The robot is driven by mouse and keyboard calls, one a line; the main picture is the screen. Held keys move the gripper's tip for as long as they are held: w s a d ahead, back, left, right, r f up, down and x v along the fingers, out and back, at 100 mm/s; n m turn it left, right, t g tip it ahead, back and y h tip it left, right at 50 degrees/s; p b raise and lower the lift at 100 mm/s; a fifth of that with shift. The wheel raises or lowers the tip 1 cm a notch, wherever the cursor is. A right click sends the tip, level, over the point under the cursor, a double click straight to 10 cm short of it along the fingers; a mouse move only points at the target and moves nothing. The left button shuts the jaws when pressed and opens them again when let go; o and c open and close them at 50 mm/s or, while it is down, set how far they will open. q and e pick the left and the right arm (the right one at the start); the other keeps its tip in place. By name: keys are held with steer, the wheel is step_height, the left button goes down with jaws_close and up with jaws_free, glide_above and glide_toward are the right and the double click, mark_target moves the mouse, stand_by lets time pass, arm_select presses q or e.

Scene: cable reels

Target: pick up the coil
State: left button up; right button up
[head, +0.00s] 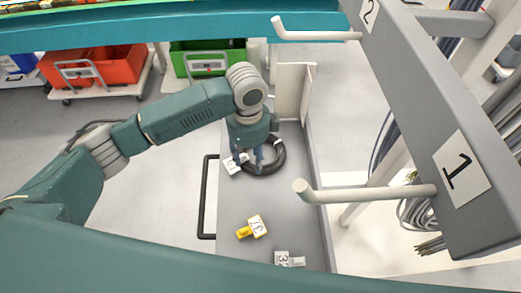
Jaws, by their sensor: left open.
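A black coil (276,164) lies flat on the grey cart top (285,205), at its far end. My left arm reaches in from the left, and my left gripper (249,160) points down over the left part of the coil. Its fingers are apart; the fingertips are at or just above the ring, and I cannot tell whether they touch it. The gripper and wrist hide part of the coil's far left side. My right gripper is not in the view.
A white tag (236,163) lies beside the coil, and a yellow tagged item (253,227) and a white tagged item (289,259) lie nearer. A grey rack post with white pegs (365,194) stands close on the right. Red bins (121,64) and a green bin (208,58) stand behind.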

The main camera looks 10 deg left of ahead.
mark_target(251, 170)
arm_select(q)
steer(key=shift+f, duration=0.3)
steer(key=shift+w+f, duration=0.1)
steer(key=shift+f, duration=0.25)
steer(key=f, duration=0.1)
steer(key=f+p, duration=0.1)
steer(key=f, duration=0.2)
steer(key=shift+s+f, duration=0.15)
steer(key=shift+s, duration=0.1)
steer(key=shift+f, duration=0.2)
steer(key=shift+w+f, duration=0.15)
steer(key=shift+w, duration=0.1)
steer(key=c, duration=0.7)
jaws_close()
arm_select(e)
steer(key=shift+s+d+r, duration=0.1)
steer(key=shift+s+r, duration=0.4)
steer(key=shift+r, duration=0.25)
